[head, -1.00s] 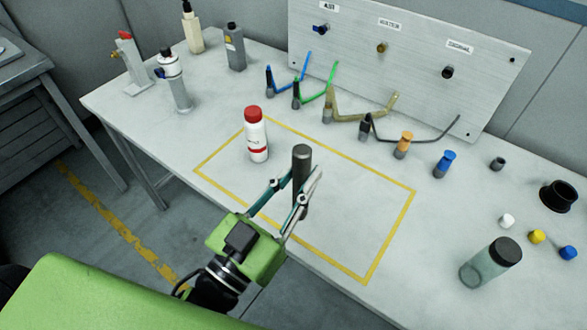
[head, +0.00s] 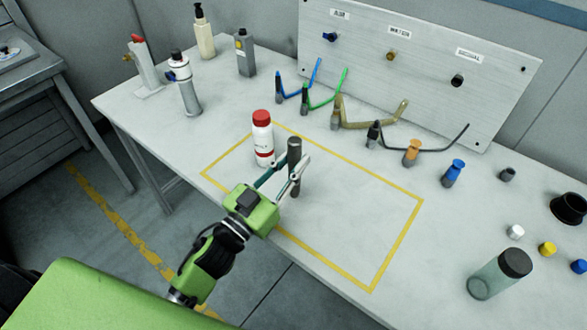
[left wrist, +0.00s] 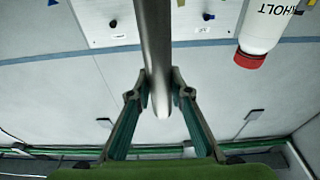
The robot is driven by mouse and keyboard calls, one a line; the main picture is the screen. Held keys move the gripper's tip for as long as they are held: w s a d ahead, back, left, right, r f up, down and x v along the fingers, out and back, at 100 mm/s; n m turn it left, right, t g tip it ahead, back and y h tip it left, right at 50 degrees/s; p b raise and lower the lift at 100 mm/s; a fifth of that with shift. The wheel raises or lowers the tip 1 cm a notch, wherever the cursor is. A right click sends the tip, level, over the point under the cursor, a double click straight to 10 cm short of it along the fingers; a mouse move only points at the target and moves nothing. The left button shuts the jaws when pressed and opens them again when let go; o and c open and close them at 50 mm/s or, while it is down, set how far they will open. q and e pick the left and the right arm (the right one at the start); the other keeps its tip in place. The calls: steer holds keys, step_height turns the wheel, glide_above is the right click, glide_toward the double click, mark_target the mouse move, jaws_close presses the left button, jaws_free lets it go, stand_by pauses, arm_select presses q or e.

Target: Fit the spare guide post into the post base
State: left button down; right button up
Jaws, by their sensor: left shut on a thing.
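The guide post (head: 294,152) is a dark grey cylinder held upright over the yellow-outlined area of the table. My left gripper (head: 296,180) is shut on it; whether its lower end touches the table is unclear. In the left wrist view the post (left wrist: 155,45) runs between the two fingers (left wrist: 158,92) of my left gripper. No part is clearly recognisable as the post base; a black flanged round piece (head: 569,208) at the right edge may be it. My right gripper is out of view.
A white red-capped bottle (head: 262,140) stands close left of the post. Several small fittings and hoses stand before the upright panel (head: 420,60). The right part of the yellow outline (head: 405,240) is empty.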

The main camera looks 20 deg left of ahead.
arm_select(q)
step_height(320, 180, down, 2)
steer(key=shift+d+f, duration=0.1)
steer(key=shift+s, duration=0.1)
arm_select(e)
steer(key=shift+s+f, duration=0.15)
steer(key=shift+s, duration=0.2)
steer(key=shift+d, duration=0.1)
arm_select(q)
steer(key=shift+f, duration=0.15)
steer(key=c, duration=2.1)
jaws_free()
steer(key=shift+f, duration=0.1)
steer(key=shift+o, duration=1.3)
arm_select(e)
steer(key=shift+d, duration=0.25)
